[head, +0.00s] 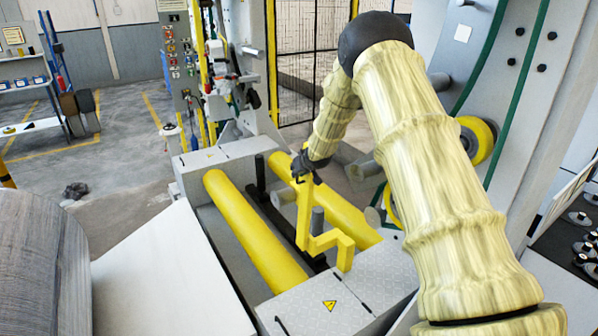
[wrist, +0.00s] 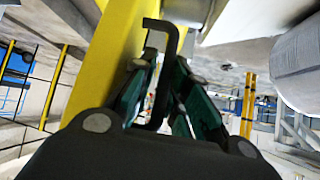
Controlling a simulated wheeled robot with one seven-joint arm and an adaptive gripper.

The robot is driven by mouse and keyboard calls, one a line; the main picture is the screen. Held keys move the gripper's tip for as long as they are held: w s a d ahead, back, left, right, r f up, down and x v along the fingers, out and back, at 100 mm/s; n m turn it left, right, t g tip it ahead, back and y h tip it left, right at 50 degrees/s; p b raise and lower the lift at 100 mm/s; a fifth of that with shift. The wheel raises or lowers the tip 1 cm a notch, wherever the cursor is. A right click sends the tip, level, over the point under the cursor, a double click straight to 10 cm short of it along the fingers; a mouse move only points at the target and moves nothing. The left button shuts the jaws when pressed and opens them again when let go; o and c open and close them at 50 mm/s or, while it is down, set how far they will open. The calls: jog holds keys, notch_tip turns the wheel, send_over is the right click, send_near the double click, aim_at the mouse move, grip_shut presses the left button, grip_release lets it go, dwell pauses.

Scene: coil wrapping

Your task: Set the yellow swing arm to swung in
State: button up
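The yellow swing arm (head: 304,217) is a stepped, bent bar. It stands up over the yellow rollers, with its lower end bent to the right above the light plated block. My gripper (head: 304,168) is at its upper end in the head view, small and partly hidden. In the wrist view, the fingers of my gripper (wrist: 166,62), with green pads, close in on a black bent handle (wrist: 172,38) on both sides. The yellow bar (wrist: 100,65) runs just left of them. Exact pad contact is hard to see.
Two yellow rollers (head: 248,225) lie in the bed below, with a dark bar between them. A grey coil (head: 38,265) stands at the lower left beside a white sloping plate (head: 165,275). The tall machine frame (head: 535,95) rises at right, close to my arm.

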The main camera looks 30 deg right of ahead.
jog(key=shift+w, duration=0.15)
jog(key=shift+a, duration=0.15)
jog(key=shift+a, duration=0.1)
jog(key=d+v, duration=0.1)
jog(key=v, duration=1.1)
jog(key=shift+a, duration=0.4)
jog(key=shift+f, duration=0.2)
